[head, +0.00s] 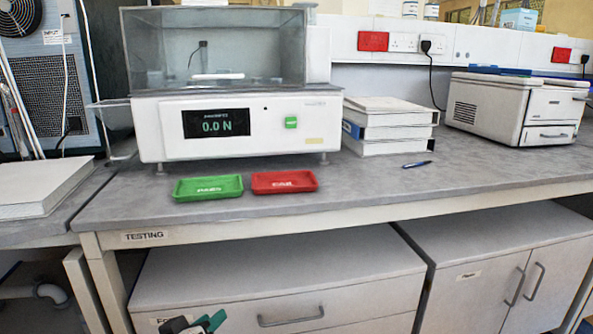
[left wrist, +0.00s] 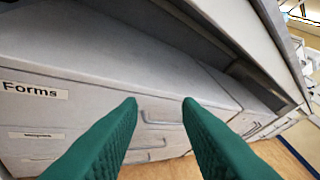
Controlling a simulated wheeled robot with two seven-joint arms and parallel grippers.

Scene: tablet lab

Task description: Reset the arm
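My left gripper (head: 205,324) shows at the bottom edge of the head view, low in front of the drawer cabinet under the bench. In the left wrist view its two green fingers (left wrist: 160,104) stand apart with nothing between them, so it is open and empty. Behind the fingers are the cabinet drawers, one with a "Forms" label (left wrist: 35,90). My right gripper is in neither view.
The bench (head: 370,192) carries a testing machine (head: 235,125) reading 0.0 N, a green tray (head: 208,188), a red tray (head: 285,182), stacked binders (head: 390,125), a pen (head: 417,164) and a white printer-like box (head: 515,108). The bench's front edge overhangs the cabinets (head: 510,260).

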